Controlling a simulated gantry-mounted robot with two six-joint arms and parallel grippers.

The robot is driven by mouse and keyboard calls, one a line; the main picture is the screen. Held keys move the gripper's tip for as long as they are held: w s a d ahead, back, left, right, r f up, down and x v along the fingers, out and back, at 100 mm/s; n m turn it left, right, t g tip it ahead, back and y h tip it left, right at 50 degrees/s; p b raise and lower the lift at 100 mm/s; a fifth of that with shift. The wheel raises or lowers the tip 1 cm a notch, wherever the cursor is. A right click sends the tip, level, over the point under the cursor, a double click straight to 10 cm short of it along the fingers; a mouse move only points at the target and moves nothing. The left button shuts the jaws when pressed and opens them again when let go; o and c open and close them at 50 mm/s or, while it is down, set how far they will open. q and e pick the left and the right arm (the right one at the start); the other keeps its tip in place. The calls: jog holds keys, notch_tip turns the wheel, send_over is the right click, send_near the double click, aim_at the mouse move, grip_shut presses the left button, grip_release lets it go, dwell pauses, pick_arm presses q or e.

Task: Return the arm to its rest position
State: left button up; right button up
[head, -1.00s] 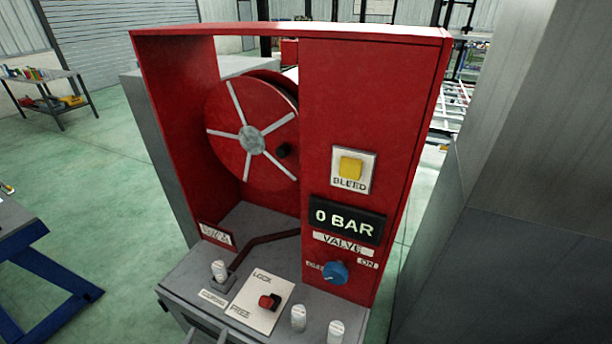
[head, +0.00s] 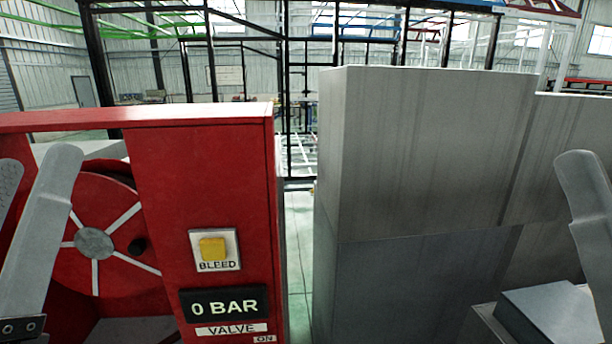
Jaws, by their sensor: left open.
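My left gripper (head: 36,165) is at the left edge of the head view, its two pale grey fingers pointing up and apart. It is open, with nothing between the fingers. It appears in front of the left part of the red cabinet (head: 160,185). One pale finger of my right gripper (head: 586,200) shows at the right edge, in front of the grey blocks. The rest of that gripper is out of frame, so its opening cannot be judged.
The cabinet carries a red reel (head: 115,215), a yellow BLEED button (head: 213,249) and a display (head: 224,304) reading 0 BAR. Large grey blocks (head: 425,160) stand to the right, with a narrow floor gap (head: 299,250) between. Black frames stand behind.

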pick_arm(q)
notch_tip(320, 180, up, 24)
jog(key=d+m+h+p, duration=0.2)
jog(key=m+h+p, duration=0.25)
jog(key=p, duration=1.85)
notch_tip(320, 180, down, 26)
jog(key=b, duration=2.5)
jog(key=shift+s+d+m+b, duration=0.15)
jog(key=shift+s+m+b, duration=0.2)
jog(key=shift+s+b, duration=0.1)
